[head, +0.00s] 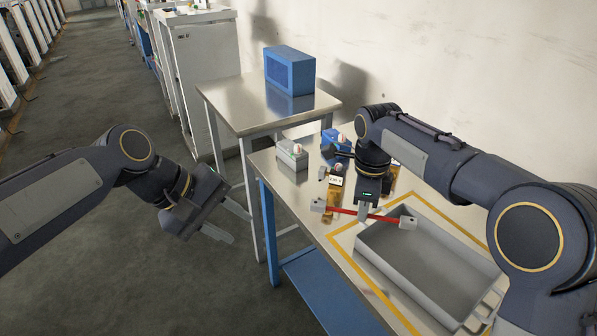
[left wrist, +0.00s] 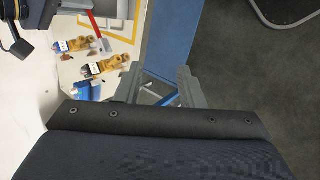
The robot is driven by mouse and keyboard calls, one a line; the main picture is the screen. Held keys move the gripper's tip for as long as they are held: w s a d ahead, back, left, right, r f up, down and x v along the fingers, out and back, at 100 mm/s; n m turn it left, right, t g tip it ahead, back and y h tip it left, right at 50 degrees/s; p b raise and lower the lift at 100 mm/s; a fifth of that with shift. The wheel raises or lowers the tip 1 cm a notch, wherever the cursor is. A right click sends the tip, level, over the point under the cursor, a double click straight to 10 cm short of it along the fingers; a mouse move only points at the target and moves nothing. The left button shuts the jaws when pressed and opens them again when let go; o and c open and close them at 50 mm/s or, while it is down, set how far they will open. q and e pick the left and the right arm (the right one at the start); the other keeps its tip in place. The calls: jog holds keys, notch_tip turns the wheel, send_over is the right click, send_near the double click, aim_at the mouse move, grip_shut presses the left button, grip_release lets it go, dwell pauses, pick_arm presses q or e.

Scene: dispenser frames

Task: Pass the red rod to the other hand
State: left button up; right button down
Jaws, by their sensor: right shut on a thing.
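The red rod (head: 386,218) has a pale grey block at each end. The rod's left end block (head: 318,205) points toward my left arm; the other end block (head: 408,221) is over the tray. My left gripper (head: 232,222) is open and empty, left of the table and well apart from the rod. In the left wrist view its two fingers (left wrist: 159,88) are spread, and part of the rod (left wrist: 93,22) shows at top left.
The grey tray (head: 376,254) sits inside yellow tape on the table. Brown dispensers (head: 334,196), a grey box (head: 292,155) and a blue box (head: 331,137) stand behind it. A side table carries a blue case (head: 290,71). Open floor lies left.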

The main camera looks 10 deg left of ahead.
pick_arm(q)
jog(key=w+d+n+g+h, duration=0.1)
jog(key=w+d+n, duration=0.2)
jog(key=w+d, duration=0.3)
jog(key=w+d+n+g+h, duration=0.2)
jog(key=w+d+n, duration=0.15)
jog(key=w, duration=0.55)
jog(key=x, duration=1.2)
jog(key=shift+d+r, duration=0.1)
jog(key=shift+r, duration=0.05)
jog(key=shift+c, duration=0.4)
grip_shut()
pick_arm(e)
jog(key=c, duration=1.4)
grip_release()
jog(key=shift+c, duration=0.2)
